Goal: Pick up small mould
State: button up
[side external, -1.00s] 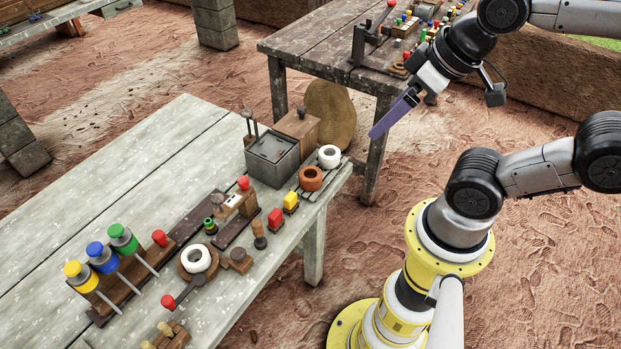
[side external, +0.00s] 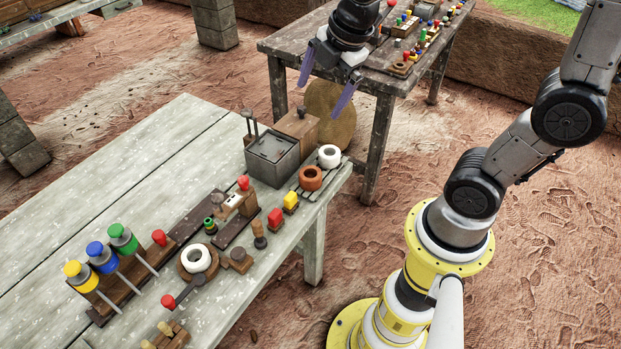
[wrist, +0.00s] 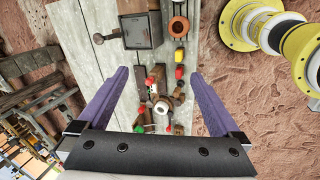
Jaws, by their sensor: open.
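I cannot tell for sure which piece is the small mould. Small blocks with a red top (side external: 275,219) and a yellow top (side external: 290,201) stand near the right edge of the near table. A wooden block with a white inset (side external: 232,202) and a small dark wooden block (side external: 238,260) are close by. My gripper (side external: 320,96) has two purple fingers, spread apart and empty. It hangs high above the table's far right end, pointing down. In the wrist view, the gripper (wrist: 157,73) shows the red-topped block (wrist: 179,73) and yellow-topped block (wrist: 179,54) between its fingers.
A grey metal box (side external: 272,158) and a knobbed wooden box (side external: 297,125) stand at the far end. An orange ring (side external: 311,178) and a white ring (side external: 329,156) sit near the corner. The table's left side (side external: 80,190) is clear.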

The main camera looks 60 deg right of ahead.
jog(key=w+d+f+n+g, duration=0.25)
jog(key=w+f, duration=0.25)
jog(key=f, duration=0.5)
jog(key=g, duration=0.2)
send_over(310, 174)
jog(key=s+a, duration=0.2)
jog(key=shift+m+t, duration=0.25)
jog(key=f, duration=1.2)
jog(key=shift+w+d, duration=0.2)
jog(key=shift+d, duration=0.05)
jog(key=shift+w+f, duration=0.15)
jog(key=shift+f, duration=1.35)
jog(key=shift+w+f, duration=0.15)
jog(key=shift+f, duration=1.35)
jog(key=c, duration=1.4)
jog(key=shift+c, duration=0.4)
jog(key=shift+r, duration=0.15)
